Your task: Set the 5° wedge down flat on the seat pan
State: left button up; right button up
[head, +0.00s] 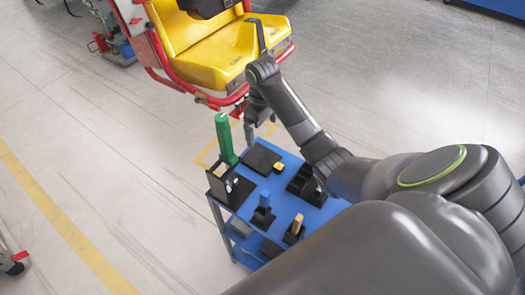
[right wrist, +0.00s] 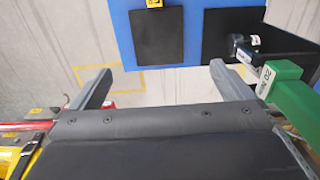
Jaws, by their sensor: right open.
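The yellow seat pan (head: 225,60) is at the top of the head view, inside a red tubular frame; no wedge shows on its visible part. I cannot tell for sure which piece is the 5° wedge. A tall green block (head: 224,138) stands at the back left of the blue cart, and its labelled end shows in the right wrist view (right wrist: 290,88).
The blue cart top (head: 283,190) also bears a black mat (head: 259,159) with a small yellow-and-black item (head: 278,167), and a black stand (head: 305,186) at right. A lower shelf holds grey pieces.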

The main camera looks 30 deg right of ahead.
aim_at(262, 159)
jog(key=f+b, duration=0.1)
jog(key=f, duration=0.1)
jog(key=f+b, duration=0.4)
jog(key=shift+w+f, duration=0.25)
jog(key=shift+f, duration=0.05)
notch_tip(262, 159, down, 3)
jog(key=shift+w+f+b, duration=0.1)
jog(key=shift+b, duration=1.15)
jog(key=shift+f, duration=0.4)
notch_tip(262, 159, down, 4)
jog(key=shift+d+r+p, duration=0.1)
jog(key=shift+r+p, duration=0.1)
jog(key=shift+p, duration=0.5)
pick_arm(q)
notch_tip(262, 159, down, 7)
jog(key=w, duration=0.1)
jog(key=shift+d, duration=0.15)
pick_arm(e)
jog(key=shift+f, duration=0.45)
